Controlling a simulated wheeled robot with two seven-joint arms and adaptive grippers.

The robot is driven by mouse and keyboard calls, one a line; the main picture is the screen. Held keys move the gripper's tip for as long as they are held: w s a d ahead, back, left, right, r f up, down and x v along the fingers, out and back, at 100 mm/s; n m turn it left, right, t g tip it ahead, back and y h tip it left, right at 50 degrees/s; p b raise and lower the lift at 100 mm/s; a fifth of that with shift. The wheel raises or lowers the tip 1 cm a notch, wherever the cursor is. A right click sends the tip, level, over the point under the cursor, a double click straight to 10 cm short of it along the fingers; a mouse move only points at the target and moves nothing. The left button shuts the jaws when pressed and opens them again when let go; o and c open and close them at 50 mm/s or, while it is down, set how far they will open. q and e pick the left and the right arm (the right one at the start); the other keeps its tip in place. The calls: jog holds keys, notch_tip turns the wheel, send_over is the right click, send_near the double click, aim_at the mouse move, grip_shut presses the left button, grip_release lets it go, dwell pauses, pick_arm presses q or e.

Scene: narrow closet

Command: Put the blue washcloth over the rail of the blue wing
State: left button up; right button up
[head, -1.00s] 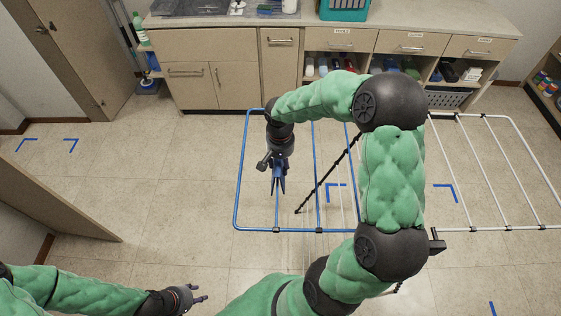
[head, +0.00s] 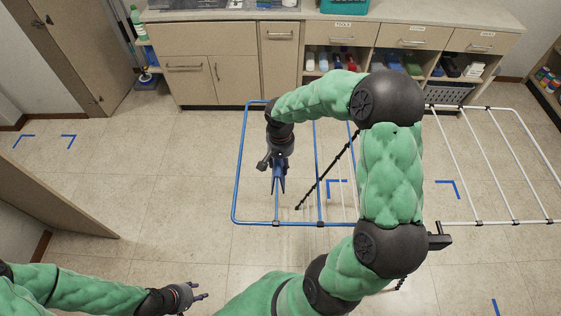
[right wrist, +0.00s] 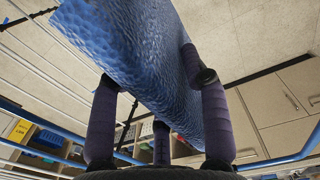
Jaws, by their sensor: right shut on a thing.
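The blue washcloth (right wrist: 150,65) is gripped in my right gripper (right wrist: 158,100), its fingers on both sides of it in the right wrist view. In the head view the washcloth (head: 279,183) hangs nearly edge-on below the right gripper (head: 278,163). The drying rack has a blue wing (head: 238,165) on the left and a white wing (head: 490,160) on the right. The washcloth appears over the blue wing, between its rails; its height above them is hard to tell. My left gripper (head: 200,291) is open and empty at lower left. My right arm hides the rack's middle.
A cabinet (head: 215,80) with a counter and open cubbies stands behind the rack. A brown panel (head: 55,205) juts in at left. Blue corner marks (head: 68,140) are on the floor. The floor left of the rack is clear.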

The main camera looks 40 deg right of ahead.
jog(key=o, duration=1.2)
jog(key=shift+r, duration=0.1)
